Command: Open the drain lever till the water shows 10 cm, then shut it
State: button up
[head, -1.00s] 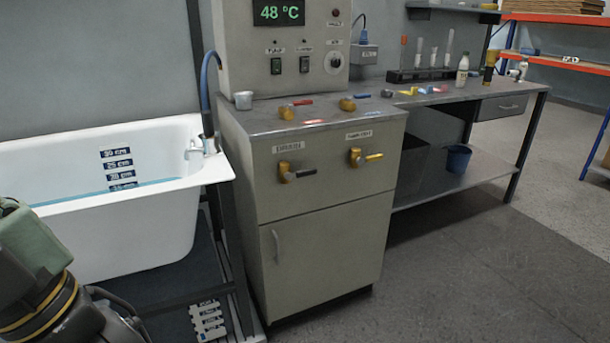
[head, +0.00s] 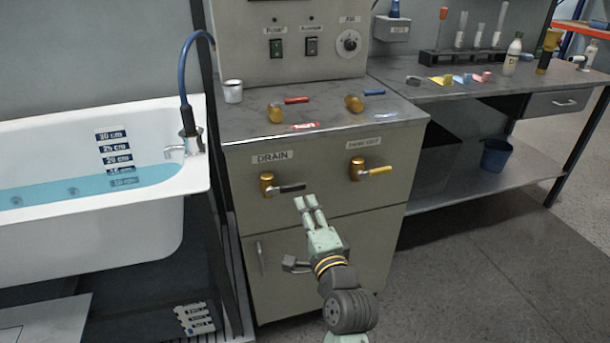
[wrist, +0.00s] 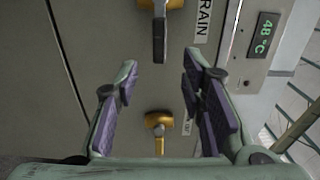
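The drain lever (head: 291,188) is a black handle on a brass valve under the DRAIN label, lying level and pointing right. It also shows at the top of the wrist view (wrist: 159,40). My gripper (head: 308,203) is open and empty just in front of the cabinet, near and slightly below the lever's free end. In the wrist view the lever is ahead of the two purple-padded fingers (wrist: 160,78), not between them. The blue water (head: 85,190) in the white tub (head: 80,235) stands near the 15 cm mark of the depth scale (head: 117,160); the exact reading is hard to tell.
A yellow-handled brass valve (head: 375,170) is to the right, also in the wrist view (wrist: 158,125). Red-handled (head: 290,101) and brass (head: 355,103) fittings lie on the cabinet top (head: 330,112). Open floor (head: 480,270) lies to the right.

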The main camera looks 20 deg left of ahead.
aim_at(295, 189)
jog(key=p+x, duration=0.1)
jog(key=x, duration=0.9)
jog(key=shift+w+a+p, duration=0.2)
jog(key=shift+a+p, duration=0.05)
jog(key=shift+p, duration=0.15)
jog(key=shift+c, duration=0.2)
grip_shut()
